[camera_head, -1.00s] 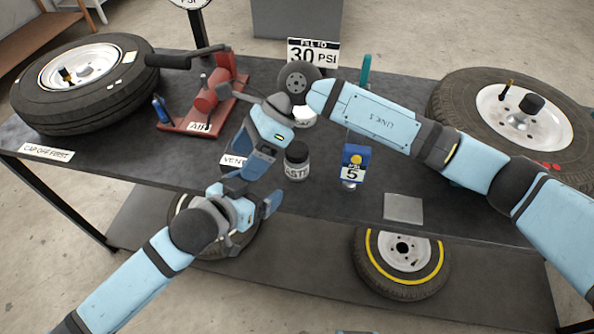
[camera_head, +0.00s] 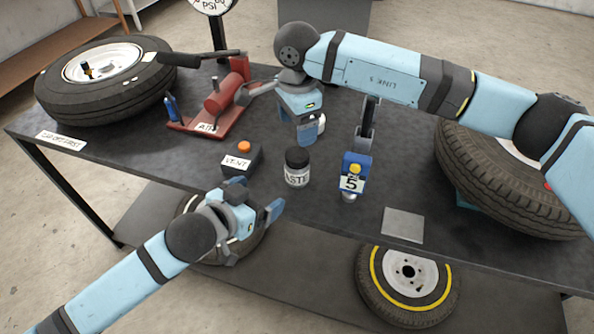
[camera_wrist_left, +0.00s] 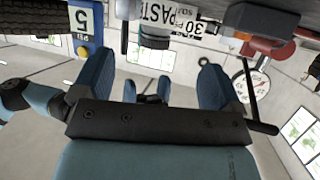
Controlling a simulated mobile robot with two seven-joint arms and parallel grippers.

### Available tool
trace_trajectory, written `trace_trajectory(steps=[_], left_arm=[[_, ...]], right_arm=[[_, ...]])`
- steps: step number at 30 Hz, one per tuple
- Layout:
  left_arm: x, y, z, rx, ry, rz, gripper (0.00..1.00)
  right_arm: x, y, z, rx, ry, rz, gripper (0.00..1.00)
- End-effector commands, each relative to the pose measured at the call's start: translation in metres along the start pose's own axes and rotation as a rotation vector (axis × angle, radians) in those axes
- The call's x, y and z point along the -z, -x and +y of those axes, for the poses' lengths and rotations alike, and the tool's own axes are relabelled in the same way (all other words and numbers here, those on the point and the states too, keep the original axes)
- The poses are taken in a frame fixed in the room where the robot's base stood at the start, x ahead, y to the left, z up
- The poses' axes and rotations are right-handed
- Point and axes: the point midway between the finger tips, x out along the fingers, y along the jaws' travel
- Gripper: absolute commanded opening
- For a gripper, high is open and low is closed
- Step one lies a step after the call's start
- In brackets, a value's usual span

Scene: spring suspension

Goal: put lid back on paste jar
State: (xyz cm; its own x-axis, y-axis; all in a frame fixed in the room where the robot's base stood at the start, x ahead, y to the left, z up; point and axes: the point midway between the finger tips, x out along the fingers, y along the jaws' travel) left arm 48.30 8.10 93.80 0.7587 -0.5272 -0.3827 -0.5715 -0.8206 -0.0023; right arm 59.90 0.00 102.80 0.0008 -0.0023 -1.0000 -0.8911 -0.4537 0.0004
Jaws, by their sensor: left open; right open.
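The paste jar (camera_head: 297,176) stands upright on the dark bench, a clear or grey jar with a white label. Its black lid (camera_head: 297,157) sits on top of the jar; whether it is fully seated I cannot tell. The jar also shows upside down in the left wrist view (camera_wrist_left: 172,17), with the lid (camera_wrist_left: 155,38) at its end. My left gripper (camera_head: 258,226) is open and empty, left of and nearer than the jar, at the bench's front edge. My right gripper (camera_head: 308,134) is open behind the jar, pointing down, apart from the lid. A white object (camera_head: 320,122) partly shows beside it.
A VENT box (camera_head: 240,160) with an orange button stands left of the jar. A blue gauge marked 5 (camera_head: 354,172) stands right. A red tool (camera_head: 222,100) and a tire (camera_head: 105,85) lie left; another tire (camera_head: 490,175) lies right. A grey plate (camera_head: 403,225) lies front right.

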Motion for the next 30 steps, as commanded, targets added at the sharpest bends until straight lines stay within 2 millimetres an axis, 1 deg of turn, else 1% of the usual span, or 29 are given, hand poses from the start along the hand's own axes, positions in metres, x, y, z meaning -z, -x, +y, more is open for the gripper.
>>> trace_trajectory(steps=[4,8,15,21,25,30], left_arm=[[0.000,-0.009,0.000,0.000,0.000,-0.001,0.91],[0.001,-0.027,0.000,0.000,0.000,0.002,0.91],[0.001,-0.075,0.000,0.000,-0.001,0.001,0.91],[0.000,-0.111,0.000,0.000,0.000,-0.001,0.91],[0.000,-0.127,0.000,-0.001,0.000,0.000,0.91],[0.000,-0.137,0.000,0.000,-0.001,0.000,0.91]], right_arm=[[0.000,0.000,0.000,0.000,0.000,-0.001,0.76],[0.000,0.000,0.000,0.000,0.000,-0.002,0.76],[-0.001,0.000,0.000,0.000,0.000,-0.002,0.76],[-0.001,0.000,0.000,0.000,0.000,-0.002,0.76],[-0.001,0.000,0.000,0.000,0.000,-0.002,0.76],[-0.001,0.000,0.000,0.000,0.000,-0.002,0.76]])
